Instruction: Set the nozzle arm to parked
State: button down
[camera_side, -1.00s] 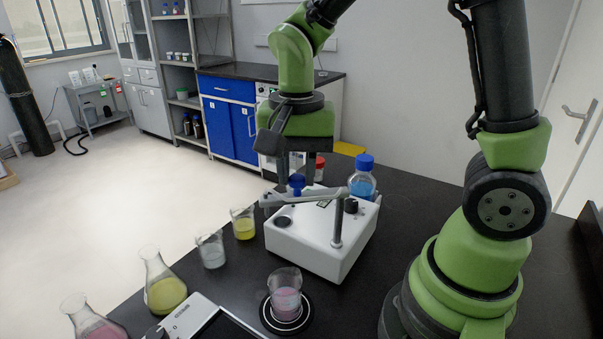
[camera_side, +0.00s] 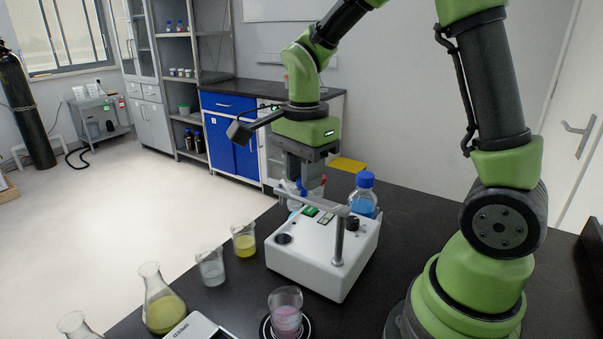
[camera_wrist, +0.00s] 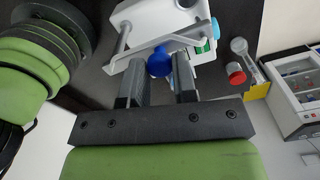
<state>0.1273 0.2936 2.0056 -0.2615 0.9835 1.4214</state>
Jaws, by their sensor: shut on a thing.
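The distiller is a white box (camera_side: 322,255) on the black bench. Its nozzle arm (camera_side: 318,202) is a grey bar on an upright post (camera_side: 339,240) at the box's front right. The bar slants from the post towards the back left, over the back part of the box. A blue knob (camera_wrist: 160,62) on the bar sits between my fingers in the wrist view. My gripper (camera_side: 302,187) points down and is shut on this knob. The fingers partly hide the knob in the side view. A green panel (camera_side: 310,211) shows on the box top in front of the bar.
A blue-capped bottle (camera_side: 363,197) stands close behind the box on the right. A red-capped container (camera_wrist: 236,76) is behind the box. Beakers with yellow (camera_side: 244,242) and clear (camera_side: 211,268) liquid stand at left; a pink one (camera_side: 286,312) is in front. The bench behind right is clear.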

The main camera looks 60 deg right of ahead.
jog(key=shift+d, duration=0.15)
dwell(0.4)
jog(key=c, duration=0.9)
grip_release()
notch_tip(320, 180, up, 10)
jog(key=s+a+n+t+y, duration=0.1)
jog(key=s+a+n+t, duration=0.2)
jog(key=s+n, duration=0.3)
jog(key=s+a+n+t+y, duration=0.1)
jog(key=s+a+n+t, duration=0.2)
jog(key=s+n, duration=0.3)
jog(key=n+t, duration=0.1)
jog(key=n, duration=0.3)
jog(key=shift+a+r+n, duration=0.2)
jog(key=shift+a+n, duration=0.05)
jog(key=shift+n, duration=0.15)
